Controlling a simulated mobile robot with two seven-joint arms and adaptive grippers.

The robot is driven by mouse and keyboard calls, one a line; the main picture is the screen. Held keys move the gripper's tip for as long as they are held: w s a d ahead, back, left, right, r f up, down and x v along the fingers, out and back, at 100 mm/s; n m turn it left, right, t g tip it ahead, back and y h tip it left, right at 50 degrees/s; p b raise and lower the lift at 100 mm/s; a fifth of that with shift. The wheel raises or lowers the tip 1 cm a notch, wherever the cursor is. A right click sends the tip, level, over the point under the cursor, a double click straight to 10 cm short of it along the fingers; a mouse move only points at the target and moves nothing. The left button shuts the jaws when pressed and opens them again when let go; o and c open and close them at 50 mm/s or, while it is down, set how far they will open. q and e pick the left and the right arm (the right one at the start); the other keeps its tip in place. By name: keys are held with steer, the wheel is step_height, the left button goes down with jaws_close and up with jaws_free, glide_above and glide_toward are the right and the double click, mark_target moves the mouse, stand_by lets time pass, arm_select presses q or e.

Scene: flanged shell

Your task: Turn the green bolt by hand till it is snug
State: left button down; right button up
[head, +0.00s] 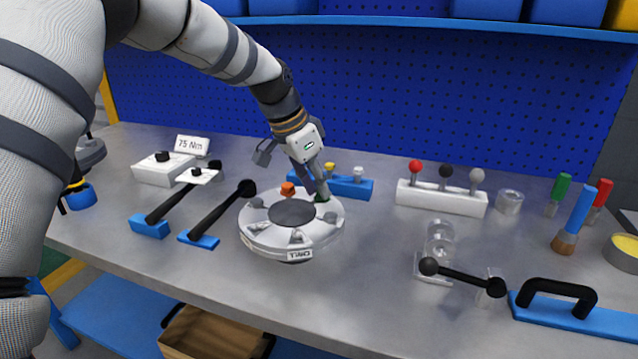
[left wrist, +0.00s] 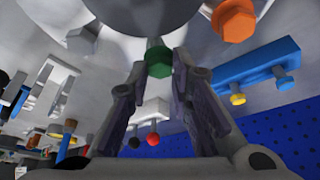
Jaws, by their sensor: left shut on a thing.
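The flanged shell (head: 268,235) is a round pale grey part on the workbench with a dark centre and a label on its front. The green bolt (head: 322,197) sits at its back right rim. My left gripper (head: 320,190) reaches down from above and is shut on the green bolt. In the left wrist view the green bolt head (left wrist: 158,60) lies between the fingertips of my left gripper (left wrist: 160,72). An orange bolt (head: 288,188) stands in the rim to the left, and shows beside the fingers in the left wrist view (left wrist: 233,20). My right gripper is not in view.
A blue rack (head: 352,188) with a yellow and a pale bolt stands close behind the shell. A white rack (head: 440,198) with knobs stands to the right. Black-handled tools (head: 215,212) lie left, near a 75 Nm sign (head: 192,146). The bench in front is clear.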

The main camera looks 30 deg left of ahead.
arm_select(q)
steer(key=m, duration=0.1)
steer(key=m+h, duration=0.1)
steer(key=m, duration=0.1)
steer(key=shift+w+a+f+g, duration=0.1)
steer(key=shift+w+a+g, duration=0.1)
steer(key=shift+g, duration=0.1)
steer(key=m+b, duration=0.1)
steer(key=m, duration=0.1)
steer(key=shift+w+m+g+h, duration=0.1)
steer(key=shift+m+g+h, duration=0.2)
steer(key=shift+g+h, duration=0.1)
steer(key=m+g+b, duration=0.1)
steer(key=m+b, duration=0.1)
steer(key=m, duration=0.2)
steer(key=shift+w+h, duration=0.15)
steer(key=shift+h, duration=0.15)
steer(key=shift+r+m+g, duration=0.25)
steer(key=shift+m+g, duration=0.05)
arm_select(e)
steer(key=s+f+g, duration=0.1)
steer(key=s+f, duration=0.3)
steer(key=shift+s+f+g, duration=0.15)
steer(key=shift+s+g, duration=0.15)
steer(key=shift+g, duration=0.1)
arm_select(q)
steer(key=shift+r, duration=0.2)
